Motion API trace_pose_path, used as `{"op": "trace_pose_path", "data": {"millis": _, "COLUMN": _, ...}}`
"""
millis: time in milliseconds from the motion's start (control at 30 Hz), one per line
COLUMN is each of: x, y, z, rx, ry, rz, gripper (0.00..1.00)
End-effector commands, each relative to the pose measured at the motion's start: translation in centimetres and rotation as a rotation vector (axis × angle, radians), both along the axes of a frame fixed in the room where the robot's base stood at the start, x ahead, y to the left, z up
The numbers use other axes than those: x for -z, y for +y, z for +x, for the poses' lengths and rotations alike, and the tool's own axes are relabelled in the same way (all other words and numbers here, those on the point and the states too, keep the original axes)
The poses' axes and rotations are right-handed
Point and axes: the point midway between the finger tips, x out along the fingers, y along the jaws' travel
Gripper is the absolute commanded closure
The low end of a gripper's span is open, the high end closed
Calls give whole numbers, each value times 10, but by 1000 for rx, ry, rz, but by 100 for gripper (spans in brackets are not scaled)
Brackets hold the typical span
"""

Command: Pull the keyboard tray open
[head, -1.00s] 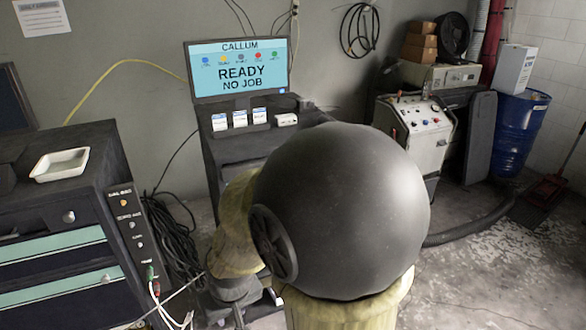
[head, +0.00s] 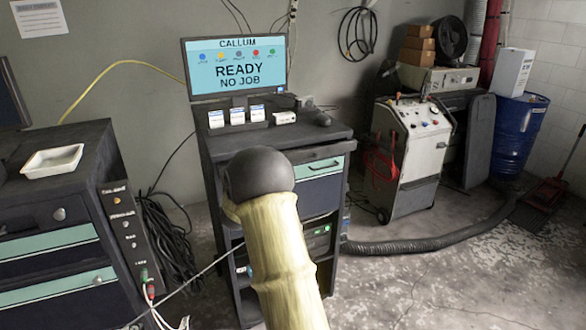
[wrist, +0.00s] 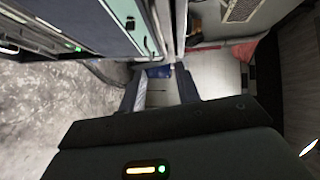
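The workstation cabinet (head: 215,190) stands in the middle of the head view, below the monitor. A teal and dark blue front (head: 322,183) with a dark handle sits under its top on the right; I cannot tell whether this is the keyboard tray. My arm covers the left of this front. In the wrist view a teal front (wrist: 115,25) with a handle lies upper left. My gripper (wrist: 160,80) shows there with two fingers apart and nothing between them, below and right of that front. The gripper is hidden in the head view.
A monitor (head: 236,68) and small white boxes (head: 238,117) stand on the cabinet. A drawer chest (head: 55,215) and coiled cables (head: 165,235) are left. A grey wheeled machine (head: 408,155) and blue barrel (head: 518,135) stand right. A dark hose (head: 425,242) crosses the floor.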

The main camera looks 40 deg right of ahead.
Motion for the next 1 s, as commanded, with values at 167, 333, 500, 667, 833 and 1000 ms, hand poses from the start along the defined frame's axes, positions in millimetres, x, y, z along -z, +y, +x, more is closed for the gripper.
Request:
{"op": "trace_pose_path", "data": {"millis": 167, "x": -1, "y": -1, "z": 0, "rx": 4, "ry": -5, "rz": -1, "gripper": 67}}
{"op": "trace_pose_path", "data": {"millis": 333, "x": -1, "y": -1, "z": 0, "rx": 3, "ry": -3, "rz": -1, "gripper": 67}}
{"op": "trace_pose_path", "data": {"millis": 500, "x": 0, "y": -12, "z": 7, "rx": 3, "ry": -2, "rz": -3, "gripper": 67}}
{"op": "trace_pose_path", "data": {"millis": 667, "x": 3, "y": -33, "z": 19, "rx": 4, "ry": 0, "rz": -2, "gripper": 67}}
{"op": "trace_pose_path", "data": {"millis": 833, "x": 7, "y": -57, "z": 34, "rx": 3, "ry": 0, "rz": -3, "gripper": 67}}
{"op": "trace_pose_path", "data": {"millis": 1000, "x": 11, "y": -80, "z": 47, "rx": 3, "ry": -1, "rz": -2, "gripper": 67}}
